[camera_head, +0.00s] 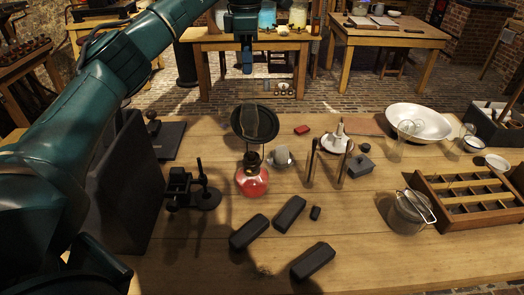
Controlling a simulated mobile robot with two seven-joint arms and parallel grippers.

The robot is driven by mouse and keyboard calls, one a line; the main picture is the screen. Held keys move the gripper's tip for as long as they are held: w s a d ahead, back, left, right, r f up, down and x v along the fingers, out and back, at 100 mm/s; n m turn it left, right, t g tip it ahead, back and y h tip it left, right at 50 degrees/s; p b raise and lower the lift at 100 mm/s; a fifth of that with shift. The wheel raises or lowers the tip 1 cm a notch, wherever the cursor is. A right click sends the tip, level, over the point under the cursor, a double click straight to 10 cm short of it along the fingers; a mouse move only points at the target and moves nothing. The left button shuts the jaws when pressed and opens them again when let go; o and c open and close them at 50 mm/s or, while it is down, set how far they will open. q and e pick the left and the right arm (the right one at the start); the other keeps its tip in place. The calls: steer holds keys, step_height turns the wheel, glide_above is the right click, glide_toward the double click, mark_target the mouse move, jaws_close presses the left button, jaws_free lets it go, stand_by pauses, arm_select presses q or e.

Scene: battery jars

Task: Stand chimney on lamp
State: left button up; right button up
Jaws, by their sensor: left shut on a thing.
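The lamp (252,181) stands upright on the wooden table, with a red glass body, a dark burner and a round black disc (239,125) behind its top. The chimney (260,121) is clear glass and shows faintly against the disc, above the burner. Its upper outline is lost against the floor behind, and I cannot tell whether its foot touches the burner. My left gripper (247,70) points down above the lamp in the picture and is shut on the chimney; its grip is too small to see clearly. My right gripper is out of view.
A black stand (192,190) is left of the lamp. A small cup on a saucer (281,157) and tall posts (311,160) are to its right. Dark blocks (249,232) lie in front. The front centre-right is clear.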

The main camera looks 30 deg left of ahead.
mark_target(249, 95)
arm_select(q)
steer(key=f, duration=0.5)
steer(key=shift+w+a+p, duration=0.15)
steer(key=shift+w+p, duration=0.05)
steer(key=shift+p, duration=0.15)
step_height(249, 95, down, 4)
steer(key=shift+r+p, duration=0.2)
steer(key=shift+p, duration=0.15)
steer(key=shift+f, duration=0.4)
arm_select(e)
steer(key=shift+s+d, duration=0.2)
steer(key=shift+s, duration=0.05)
arm_select(q)
steer(key=shift+f, duration=0.15)
steer(key=o, duration=1)
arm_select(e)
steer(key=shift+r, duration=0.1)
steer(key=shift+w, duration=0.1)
